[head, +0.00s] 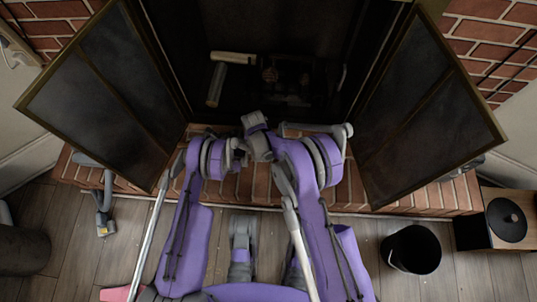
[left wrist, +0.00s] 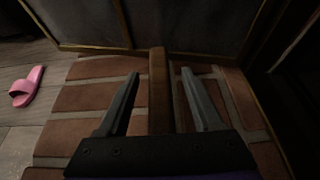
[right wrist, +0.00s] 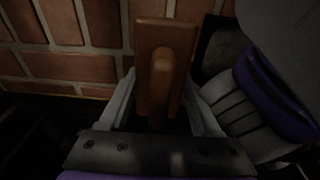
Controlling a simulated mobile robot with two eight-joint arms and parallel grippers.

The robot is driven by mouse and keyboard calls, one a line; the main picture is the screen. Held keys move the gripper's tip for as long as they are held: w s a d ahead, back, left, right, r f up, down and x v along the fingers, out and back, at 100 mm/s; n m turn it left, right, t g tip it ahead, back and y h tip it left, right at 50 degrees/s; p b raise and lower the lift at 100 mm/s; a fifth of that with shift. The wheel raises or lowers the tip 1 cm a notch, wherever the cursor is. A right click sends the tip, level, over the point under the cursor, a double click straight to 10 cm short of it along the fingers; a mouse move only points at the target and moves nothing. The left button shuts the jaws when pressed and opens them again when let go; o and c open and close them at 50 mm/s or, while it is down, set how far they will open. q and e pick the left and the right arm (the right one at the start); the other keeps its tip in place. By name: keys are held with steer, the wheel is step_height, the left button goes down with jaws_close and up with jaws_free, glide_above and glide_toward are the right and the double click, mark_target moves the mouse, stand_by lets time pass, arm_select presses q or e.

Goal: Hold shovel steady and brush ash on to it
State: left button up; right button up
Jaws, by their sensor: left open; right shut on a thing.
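In the left wrist view, a brown wooden handle (left wrist: 158,85) lies between the spread fingers of my left gripper (left wrist: 160,73), with gaps on both sides. It looks like the shovel's handle; its other end is hidden. In the right wrist view, my right gripper (right wrist: 160,68) is shut on a wooden piece with a rounded handle (right wrist: 162,80), apparently the brush. Its bristles are hidden. Both grippers are at the fireplace mouth, largely hidden by my arms in the head view. I cannot make out the shovel's pan or the ash.
The dark firebox holds pale logs (head: 233,58). Open glass doors flank it, left (head: 105,85) and right (head: 425,110). The brick hearth (head: 400,197) runs across the front. A black bin (head: 412,249) and a wooden box (head: 490,220) stand right. A pink slipper (left wrist: 27,87) lies on the floor.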

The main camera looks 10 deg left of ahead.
arm_select(q)
steer(key=shift+w+d, duration=0.1)
steer(key=shift+d, duration=0.1)
arm_select(e)
steer(key=shift+s+a, duration=0.15)
steer(key=shift+a, duration=0.15)
arm_select(q)
steer(key=o, duration=0.5)
